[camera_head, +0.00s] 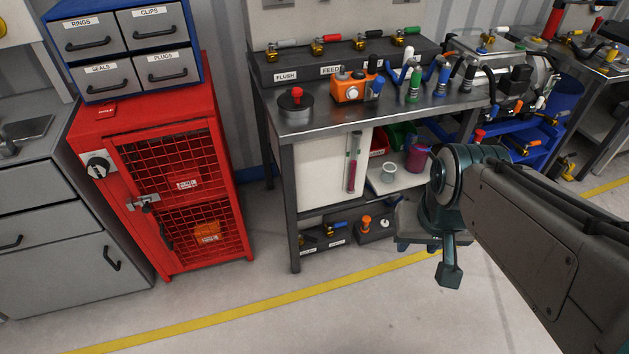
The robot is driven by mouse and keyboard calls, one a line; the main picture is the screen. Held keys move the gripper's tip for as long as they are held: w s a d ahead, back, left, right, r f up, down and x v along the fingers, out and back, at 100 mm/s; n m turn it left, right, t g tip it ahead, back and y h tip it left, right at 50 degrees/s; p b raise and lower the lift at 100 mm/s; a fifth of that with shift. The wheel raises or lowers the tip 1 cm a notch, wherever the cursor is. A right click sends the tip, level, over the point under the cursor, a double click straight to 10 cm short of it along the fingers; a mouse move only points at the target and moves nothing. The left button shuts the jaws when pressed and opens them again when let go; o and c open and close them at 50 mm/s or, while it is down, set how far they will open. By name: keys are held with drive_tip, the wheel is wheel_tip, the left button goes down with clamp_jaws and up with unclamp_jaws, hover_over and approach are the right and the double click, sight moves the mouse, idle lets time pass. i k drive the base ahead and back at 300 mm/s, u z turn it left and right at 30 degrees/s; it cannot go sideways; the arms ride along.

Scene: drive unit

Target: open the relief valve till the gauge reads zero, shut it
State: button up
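I cannot tell which valve is the relief valve. A row of brass valves with coloured levers stands along the back of the workbench, including a red-lever one (318,46); labels FLUSH and FEED show below them. On the lower shelf are a blue-lever valve (330,230) and a unit with an orange knob (366,220); their labels are too small to read. No gauge face is clearly readable. My arm reaches in from the right, and its end, my gripper (448,274), hangs low in front of the bench, apart from the valves. Its fingers are not clear.
A red mesh cabinet (190,270) stands left of the workbench (310,122). An orange box (349,88) and a dark round pot with a red knob (296,102) sit on the bench. Machinery (505,75) and a blue cart (530,150) crowd the right. Front floor is clear.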

sight(305, 237)
drive_tip(key=k, duration=1.2)
drive_tip(key=u, duration=0.7)
drive_tip(key=i, duration=1.25)
drive_tip(key=z, duration=0.5)
